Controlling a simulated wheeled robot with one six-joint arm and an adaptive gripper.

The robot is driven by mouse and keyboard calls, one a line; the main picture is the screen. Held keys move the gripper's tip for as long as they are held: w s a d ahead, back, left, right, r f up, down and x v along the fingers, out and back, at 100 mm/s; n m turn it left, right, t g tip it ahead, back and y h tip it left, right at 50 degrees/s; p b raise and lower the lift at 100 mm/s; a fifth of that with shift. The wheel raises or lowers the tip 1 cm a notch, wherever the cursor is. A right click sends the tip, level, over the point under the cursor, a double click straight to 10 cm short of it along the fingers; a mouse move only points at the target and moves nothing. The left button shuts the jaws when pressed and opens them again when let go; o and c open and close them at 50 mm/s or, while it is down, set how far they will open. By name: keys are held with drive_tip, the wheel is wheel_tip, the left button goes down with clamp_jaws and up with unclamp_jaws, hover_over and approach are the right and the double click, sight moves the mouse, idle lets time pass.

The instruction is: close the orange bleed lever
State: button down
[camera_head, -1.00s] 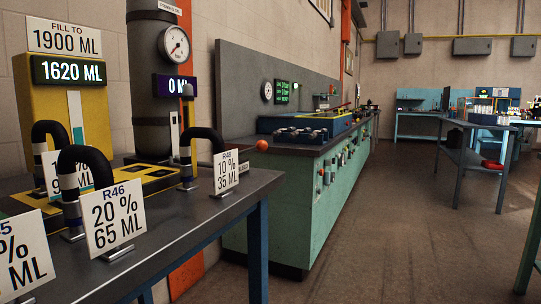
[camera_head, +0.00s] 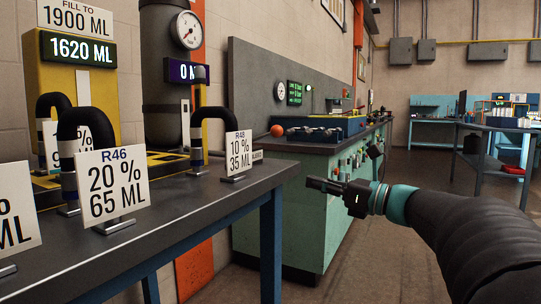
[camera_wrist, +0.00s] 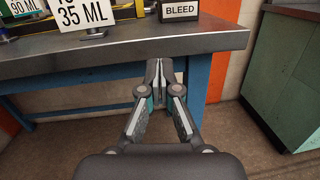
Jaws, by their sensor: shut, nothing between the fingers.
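An orange ball (camera_head: 277,130), which looks like the knob of the bleed lever, shows beyond the right end of the dark table in the head view. Its stem is not clear, so I cannot tell the lever's position. A small BLEED label (camera_wrist: 180,10) stands at the table's edge at the top of the wrist view; the lever itself is not seen there. My gripper (camera_head: 322,186) is shut and empty, right of the table end and lower than the ball. In the wrist view its fingertips (camera_wrist: 159,72) meet in front of the table's edge.
Black hoses with white cards, such as the R46 card (camera_head: 116,190), stand on the dark table (camera_head: 190,205). A yellow tank (camera_head: 78,85) reads 1620 ML. A green bench (camera_head: 300,200) stands behind my gripper. The floor (camera_head: 345,275) below my arm is open.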

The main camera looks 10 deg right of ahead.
drive_tip(key=w+d+r+m+t, duration=0.1)
drive_tip(key=d+r+m, duration=0.1)
drive_tip(key=d, duration=0.1)
approach(264, 136)
drive_tip(key=shift+w+a, duration=0.85)
drive_tip(key=shift+w, duration=0.45)
drive_tip(key=shift+t+y, duration=0.3)
